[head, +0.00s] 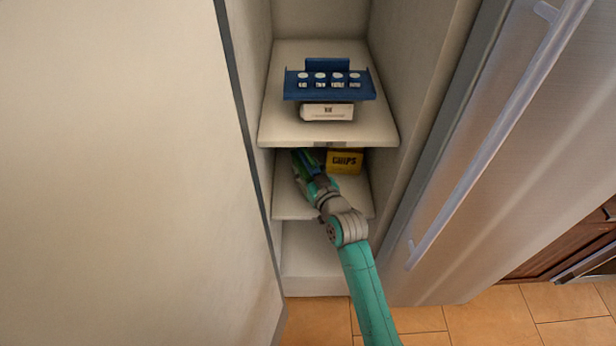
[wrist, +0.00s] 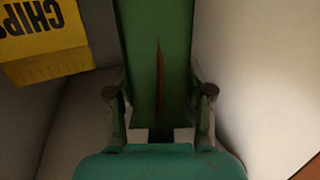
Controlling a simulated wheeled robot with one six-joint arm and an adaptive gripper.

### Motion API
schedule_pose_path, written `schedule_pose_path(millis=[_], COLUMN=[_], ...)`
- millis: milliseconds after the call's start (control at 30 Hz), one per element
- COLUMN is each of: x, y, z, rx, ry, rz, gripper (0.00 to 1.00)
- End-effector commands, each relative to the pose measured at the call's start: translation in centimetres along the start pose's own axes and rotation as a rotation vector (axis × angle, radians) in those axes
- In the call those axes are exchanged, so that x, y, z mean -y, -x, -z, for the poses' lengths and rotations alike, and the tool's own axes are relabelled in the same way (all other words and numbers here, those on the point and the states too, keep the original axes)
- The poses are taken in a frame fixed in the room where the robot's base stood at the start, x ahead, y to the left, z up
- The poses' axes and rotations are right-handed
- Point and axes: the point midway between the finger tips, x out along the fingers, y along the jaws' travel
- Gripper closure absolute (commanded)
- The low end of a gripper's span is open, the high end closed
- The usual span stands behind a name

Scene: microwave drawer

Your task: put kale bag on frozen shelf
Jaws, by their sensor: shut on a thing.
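The kale bag, a green upright packet with a reddish mark, fills the middle of the wrist view (wrist: 138,45). My gripper (wrist: 160,92) has one finger on each side of its lower part and is shut on it. In the head view my gripper (head: 312,178) reaches into the tall open cabinet, over the middle shelf (head: 292,206). Only a little of the green bag (head: 299,163) shows there, under the upper shelf's edge. I cannot tell whether the bag touches the shelf. No readable label shows which shelf is the frozen one.
A yellow chips box (head: 345,162) stands right of the bag in the head view; it also shows at upper left in the wrist view (wrist: 40,35). The upper shelf (head: 275,128) carries a blue rack (head: 330,90) and a white box (head: 328,112). Cabinet walls are close on both sides.

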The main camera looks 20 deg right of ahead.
Motion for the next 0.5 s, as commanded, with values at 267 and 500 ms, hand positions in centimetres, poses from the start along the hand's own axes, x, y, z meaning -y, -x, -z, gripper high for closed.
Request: schedule_pose_path(millis=[267,500], x=[0.0,0.0], y=[-0.4,-0.5], z=[-2.9,-3.5], rx=[0.0,-0.003], ry=[-0.001,0.0], rz=[0.0,-0.001], gripper=[1.0,1.0])
